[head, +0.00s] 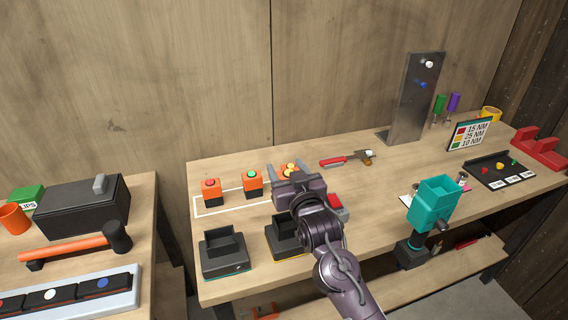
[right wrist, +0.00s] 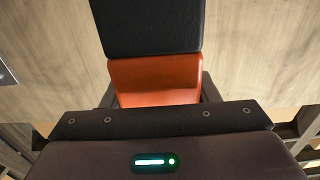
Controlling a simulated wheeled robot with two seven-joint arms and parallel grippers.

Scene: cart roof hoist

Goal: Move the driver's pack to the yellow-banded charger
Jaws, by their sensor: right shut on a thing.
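My right gripper (head: 288,167) is shut on an orange-and-black pack (head: 291,172) above or near the back of the white-outlined area. In the right wrist view, the pack's orange part (right wrist: 155,80) is between the fingers and its black part (right wrist: 148,25) points away. The yellow-banded charger (head: 281,247) is a black open box near the table's front edge, partly hidden by my right arm. A teal-marked charger (head: 224,263) stands to its left. My left gripper is out of view.
Two orange-and-black packs, one with a red button (head: 211,192) and one with a green button (head: 252,182), stand left of the gripper. A red-topped grey block (head: 335,203) is beside my arm. A metal upright (head: 415,98) and a torque sign (head: 469,134) stand behind right.

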